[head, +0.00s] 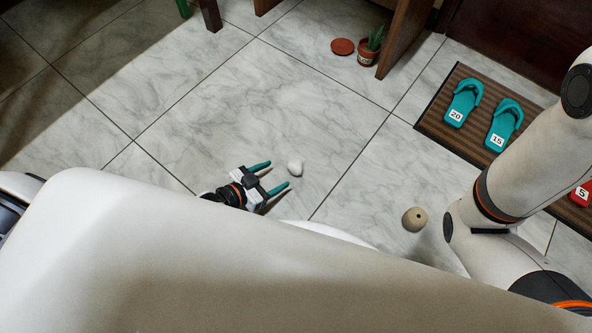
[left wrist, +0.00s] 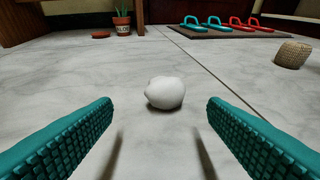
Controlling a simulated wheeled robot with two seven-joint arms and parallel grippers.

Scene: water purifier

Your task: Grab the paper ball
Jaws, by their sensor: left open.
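The white paper ball (head: 295,167) lies on the marble tile floor in the middle of the head view. In the left wrist view the paper ball (left wrist: 165,92) sits just ahead of the fingertips, centred between them. My left gripper (head: 275,177) is open, low over the floor, with its teal fingers pointing at the ball. The fingers are on either side of the line to the ball and do not touch it. In the left wrist view the open left gripper (left wrist: 160,112) has nothing between its fingers. My right gripper is not in view.
A round beige object with a hole (head: 415,219) lies on the floor to the right. A striped mat (head: 436,124) holds teal sandals (head: 462,103) and red ones. A potted plant (head: 369,54) stands beside wooden furniture (head: 404,35) at the back. The floor around the ball is clear.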

